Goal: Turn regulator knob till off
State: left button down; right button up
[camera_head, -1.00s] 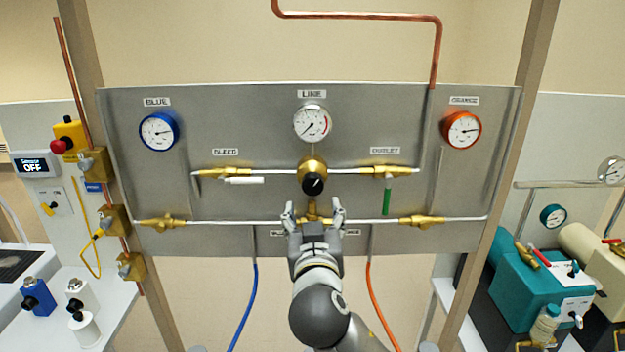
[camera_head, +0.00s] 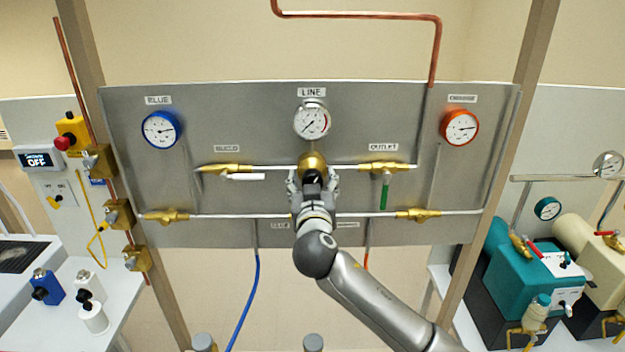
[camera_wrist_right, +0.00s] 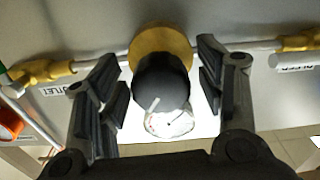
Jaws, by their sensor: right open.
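The regulator knob (camera_wrist_right: 161,84) is black with a pale pointer line and sits on a round brass body (camera_head: 312,160) in the middle of the grey panel. My right gripper (camera_head: 313,178) is in front of it in the head view and hides most of the knob. In the right wrist view the open fingers of the right gripper (camera_wrist_right: 163,90) stand on either side of the knob, with a gap visible at each side. The white LINE gauge (camera_head: 312,121) is above the regulator, its needle pointing to the lower left. My left gripper is not in view.
The white BLEED valve handle (camera_head: 245,177) is left of the regulator and the green OUTLET handle (camera_head: 385,195) is right of it. A blue-rimmed gauge (camera_head: 160,130) and an orange-rimmed gauge (camera_head: 460,128) flank the panel. Hoses hang below.

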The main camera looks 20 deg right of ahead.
jog(key=c, duration=1)
jog(key=shift+c, duration=0.2)
